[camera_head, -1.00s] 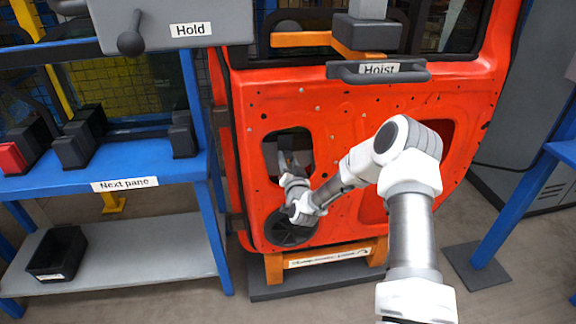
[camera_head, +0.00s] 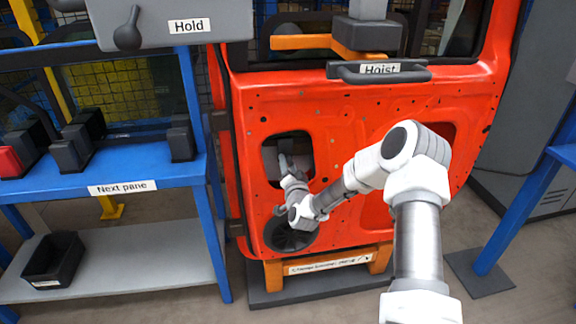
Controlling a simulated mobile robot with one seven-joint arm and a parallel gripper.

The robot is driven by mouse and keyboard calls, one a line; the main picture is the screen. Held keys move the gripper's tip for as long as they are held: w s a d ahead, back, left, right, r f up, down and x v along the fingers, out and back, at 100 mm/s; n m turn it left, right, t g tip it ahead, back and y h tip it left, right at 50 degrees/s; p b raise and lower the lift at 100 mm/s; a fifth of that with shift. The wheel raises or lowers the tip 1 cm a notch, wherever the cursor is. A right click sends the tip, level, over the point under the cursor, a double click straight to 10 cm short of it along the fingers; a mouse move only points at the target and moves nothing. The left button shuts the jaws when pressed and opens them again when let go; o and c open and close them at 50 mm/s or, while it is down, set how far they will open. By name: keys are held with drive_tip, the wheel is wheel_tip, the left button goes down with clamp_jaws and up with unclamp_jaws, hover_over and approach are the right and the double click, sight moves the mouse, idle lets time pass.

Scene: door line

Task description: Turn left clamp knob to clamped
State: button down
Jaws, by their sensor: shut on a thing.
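The orange-red door (camera_head: 345,115) stands upright in front of me, with an oval opening in its lower left part. My gripper (camera_head: 284,163) is inside this opening, with my wrist just below it. The fingers are small and partly hidden by the wrist and the opening's edge. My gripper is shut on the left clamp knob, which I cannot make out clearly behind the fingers. The knob's angle cannot be read from this view.
A blue rack marked "Next pane" (camera_head: 123,187) stands at left, with a black bin (camera_head: 53,260) on its lower shelf. A grey "Hold" box (camera_head: 180,24) with a lever and the "Hoist" handle (camera_head: 378,72) are above. A round speaker (camera_head: 290,236) sits below the opening.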

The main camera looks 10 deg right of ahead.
drive_tip(key=shift+c, duration=1.9)
unclamp_jaws()
drive_tip(key=shift+s, duration=0.1)
drive_tip(key=s+p, duration=0.3)
drive_tip(key=s, duration=1.4)
drive_tip(key=shift+p, duration=0.3)
